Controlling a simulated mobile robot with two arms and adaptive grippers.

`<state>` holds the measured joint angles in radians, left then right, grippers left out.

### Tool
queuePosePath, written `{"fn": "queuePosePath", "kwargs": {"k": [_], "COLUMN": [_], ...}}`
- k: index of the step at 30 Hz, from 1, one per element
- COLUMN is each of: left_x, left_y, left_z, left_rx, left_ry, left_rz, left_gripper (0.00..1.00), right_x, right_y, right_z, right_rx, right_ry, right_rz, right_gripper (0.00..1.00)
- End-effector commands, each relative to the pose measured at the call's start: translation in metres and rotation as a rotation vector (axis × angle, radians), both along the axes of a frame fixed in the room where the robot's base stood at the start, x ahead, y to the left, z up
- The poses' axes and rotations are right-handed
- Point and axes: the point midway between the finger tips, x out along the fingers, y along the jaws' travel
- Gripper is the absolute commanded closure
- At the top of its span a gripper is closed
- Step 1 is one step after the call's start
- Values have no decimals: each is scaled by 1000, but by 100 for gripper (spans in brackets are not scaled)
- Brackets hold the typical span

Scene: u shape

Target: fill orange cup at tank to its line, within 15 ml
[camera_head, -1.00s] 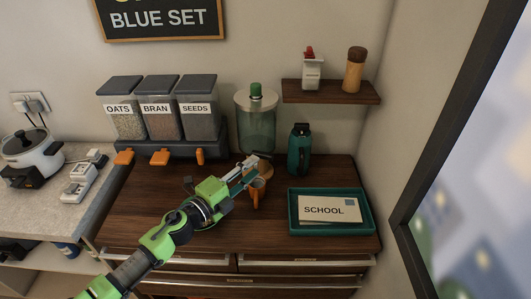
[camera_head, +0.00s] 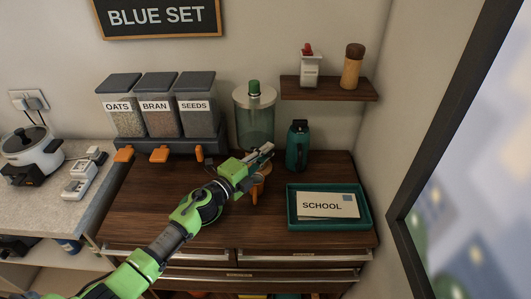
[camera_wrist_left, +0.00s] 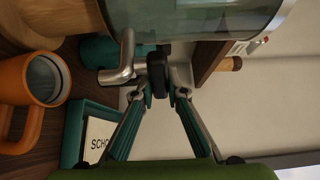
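The clear tank (camera_head: 256,125) with a pale lid and green knob stands at the back of the wooden cabinet top. The wrist view shows its glass body (camera_wrist_left: 190,15), a metal spout (camera_wrist_left: 118,66) and a black tap handle (camera_wrist_left: 157,68). The orange cup (camera_head: 258,188) is partly hidden behind my left gripper (camera_head: 265,152). In the wrist view the cup (camera_wrist_left: 12,85) stands below the spout; its inside looks grey-blue, but I cannot make out the line or water level. My left gripper (camera_wrist_left: 165,93) has its fingertips apart, right at the black handle; contact is unclear.
A teal tray (camera_head: 330,224) with a SCHOOL envelope lies to the right. A dark teal bottle (camera_head: 298,146) stands beside the tank. Cereal dispensers (camera_head: 160,105) stand left of it. A wall shelf (camera_head: 330,90) hangs above. The front left of the cabinet top is clear.

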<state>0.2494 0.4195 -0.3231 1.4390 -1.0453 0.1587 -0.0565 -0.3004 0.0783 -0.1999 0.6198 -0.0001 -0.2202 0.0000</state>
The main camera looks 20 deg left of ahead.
Motion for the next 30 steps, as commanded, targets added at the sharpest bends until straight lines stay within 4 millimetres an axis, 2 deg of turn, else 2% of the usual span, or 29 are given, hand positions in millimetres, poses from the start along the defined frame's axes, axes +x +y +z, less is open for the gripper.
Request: {"fn": "queuePosePath", "kwargs": {"k": [6, 11, 18, 28, 29, 30], "left_x": [1, 5, 10, 10, 10, 10], "left_y": [-1, -2, 1, 2, 2, 2], "left_z": [1, 1, -1, -1, -1, -1], "left_rx": [-1, -6, -2, 1, 1, 1], "left_ry": [-1, 0, 0, 2, 2, 2], "left_rz": [25, 138, 283, 299, 299, 299], "left_gripper": [100, 100, 100, 100, 84, 74], "right_x": [1, 1, 1, 1, 1, 1], "right_y": [0, 0, -1, -2, -2, -2], "right_z": [3, 10, 3, 4, 4, 4], "right_rx": [0, -1, -2, -3, -3, -2], "right_ry": [-1, -2, -2, -3, -3, -2], "right_rz": [0, 0, 1, 1, 1, 1], "right_gripper": [44, 44, 44, 44, 44, 44]}}
